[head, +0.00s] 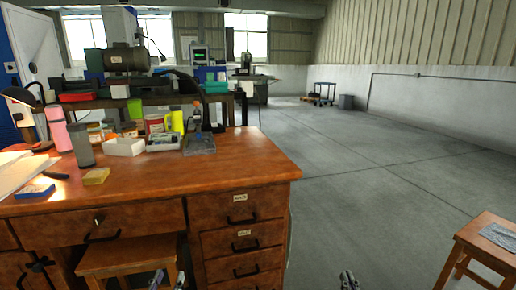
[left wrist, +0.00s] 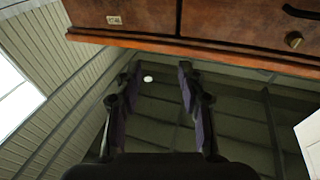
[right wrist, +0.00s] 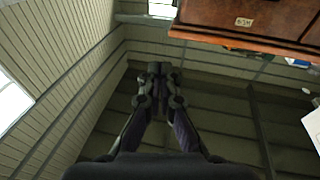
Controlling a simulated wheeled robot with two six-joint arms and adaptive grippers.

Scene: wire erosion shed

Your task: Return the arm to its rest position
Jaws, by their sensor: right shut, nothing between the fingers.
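My left gripper (head: 168,279) shows at the bottom edge of the head view, in front of the desk and its stool. In the left wrist view, its fingers (left wrist: 160,75) stand apart with nothing between them. My right gripper (head: 348,279) shows at the bottom edge of the head view, over open floor to the right of the desk. In the right wrist view, its fingers (right wrist: 160,72) are together and hold nothing. Both arms are mostly outside the head view.
The wooden desk (head: 225,165) with drawers stands ahead and left, carrying bottles, a white tray (head: 124,147) and a yellow sponge-like block (head: 96,176). A stool (head: 122,259) stands under it. Another stool (head: 490,246) stands at right. Floor between desk and right stool is clear.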

